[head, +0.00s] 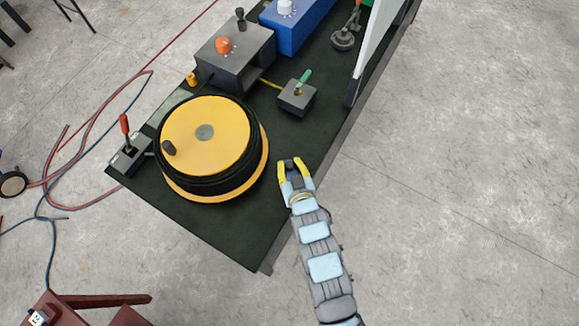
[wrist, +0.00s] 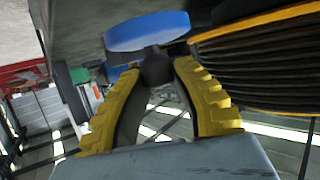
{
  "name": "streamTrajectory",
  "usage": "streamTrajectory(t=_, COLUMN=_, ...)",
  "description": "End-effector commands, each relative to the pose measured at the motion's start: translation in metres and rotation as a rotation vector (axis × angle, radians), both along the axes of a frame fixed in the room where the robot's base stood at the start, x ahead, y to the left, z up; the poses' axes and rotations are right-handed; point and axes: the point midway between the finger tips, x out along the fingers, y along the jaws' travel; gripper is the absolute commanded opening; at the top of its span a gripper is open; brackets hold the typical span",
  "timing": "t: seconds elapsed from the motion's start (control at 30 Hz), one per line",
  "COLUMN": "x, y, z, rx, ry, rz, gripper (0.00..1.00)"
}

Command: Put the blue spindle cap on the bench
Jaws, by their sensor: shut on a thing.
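The blue spindle cap (wrist: 148,31) is a flat blue disc with a round dark knob (wrist: 155,66), seen in the wrist view. My gripper (wrist: 157,73) is shut on the knob, with a yellow finger on each side and the disc beyond the fingertips. In the head view my gripper (head: 291,168) is over the right edge of the dark bench (head: 222,232), right of the cable reel. There only the dark knob shows between the fingers and the disc is hidden. I cannot tell whether the disc touches the bench.
The cable reel (head: 205,133) with a yellow top and black cable stands on the bench. A grey box with an orange knob (head: 235,54), a small box with a green handle (head: 297,95) and a red-handled lever (head: 127,140) surround it. The front bench corner is clear.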

Motion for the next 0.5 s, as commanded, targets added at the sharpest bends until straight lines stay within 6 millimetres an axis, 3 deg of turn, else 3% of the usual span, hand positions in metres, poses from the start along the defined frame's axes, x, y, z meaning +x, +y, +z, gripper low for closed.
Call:
streamTrajectory(t=0.2, x=-0.001, y=0.001, z=-0.020, rx=0.001, ry=0.000, rz=0.002, gripper=0.00)
streamTrajectory(t=0.5, x=0.000, y=0.001, z=-0.022, rx=0.001, ry=-0.002, rz=0.001, gripper=0.00)
